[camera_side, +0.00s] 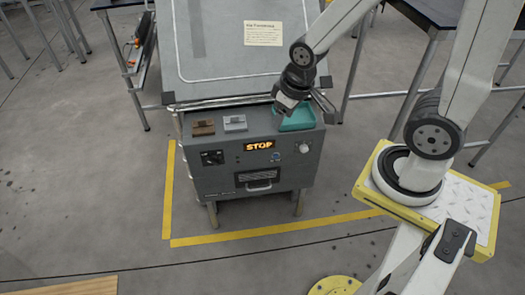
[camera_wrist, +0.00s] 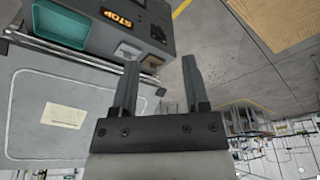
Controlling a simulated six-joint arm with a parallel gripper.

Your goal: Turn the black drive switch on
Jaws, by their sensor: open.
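The black drive switch (camera_side: 212,157) is on the left of the grey machine's (camera_side: 225,185) front panel. It also shows as a dark square in the wrist view (camera_wrist: 158,34); its lever position is too small to tell. An orange STOP display (camera_side: 259,145) is lit to its right and shows in the wrist view (camera_wrist: 117,19). My gripper (camera_side: 304,104) is over the machine's right side, above the teal tray, well apart from the switch. In the wrist view my gripper (camera_wrist: 160,61) has its two fingers spread with nothing between them.
A brown block (camera_side: 203,128), a light grey block (camera_side: 235,123) and the teal tray (camera_side: 297,122) are on the machine's top. A white knob (camera_side: 304,148) is at the panel's right. A tilted board (camera_side: 225,60) rises behind. Floor in front is clear inside yellow tape (camera_side: 270,230).

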